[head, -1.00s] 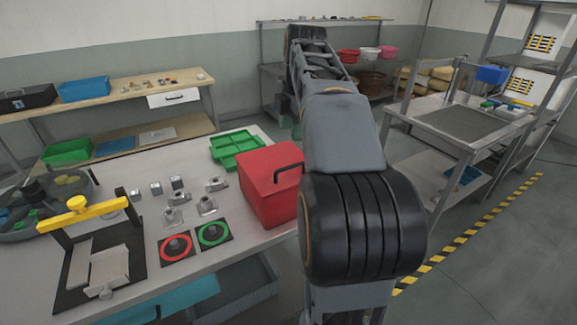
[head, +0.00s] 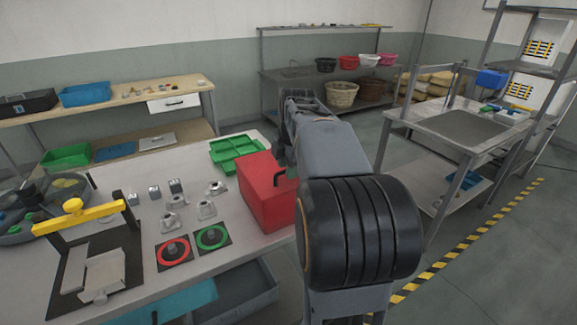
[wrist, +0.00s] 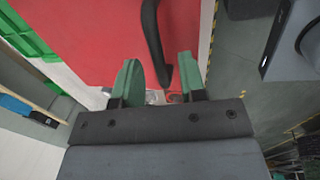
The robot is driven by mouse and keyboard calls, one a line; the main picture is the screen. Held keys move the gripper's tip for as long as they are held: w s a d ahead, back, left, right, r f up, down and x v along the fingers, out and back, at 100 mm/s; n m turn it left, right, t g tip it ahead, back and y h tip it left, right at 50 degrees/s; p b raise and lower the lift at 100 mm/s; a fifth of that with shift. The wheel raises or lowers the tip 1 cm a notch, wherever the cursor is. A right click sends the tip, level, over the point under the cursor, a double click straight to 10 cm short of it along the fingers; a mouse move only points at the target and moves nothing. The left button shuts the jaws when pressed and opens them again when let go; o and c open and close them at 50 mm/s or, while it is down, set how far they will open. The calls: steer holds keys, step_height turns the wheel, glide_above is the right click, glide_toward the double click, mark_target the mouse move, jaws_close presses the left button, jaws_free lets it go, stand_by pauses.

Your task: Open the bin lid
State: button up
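A red bin (head: 266,190) with a closed lid stands on the right part of the workbench in the head view. Its black handle (wrist: 155,45) shows in the wrist view as a dark bar over the red surface (wrist: 95,35). My gripper (wrist: 158,80) is open. Its two green fingers are on either side of the lower end of the handle, the right finger nearer to it. I cannot tell whether they touch it. In the head view my arm hides the bin's right side, and the gripper (head: 287,165) is partly visible at the handle.
On the workbench (head: 215,258) are a green tray (head: 235,150), several metal parts, a red-ringed pad (head: 173,251), a green-ringed pad (head: 212,237) and a yellow-handled press (head: 75,212). Open floor lies between.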

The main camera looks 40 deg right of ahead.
jaws_close()
stand_by(0.3)
steer(key=shift+r, duration=0.1)
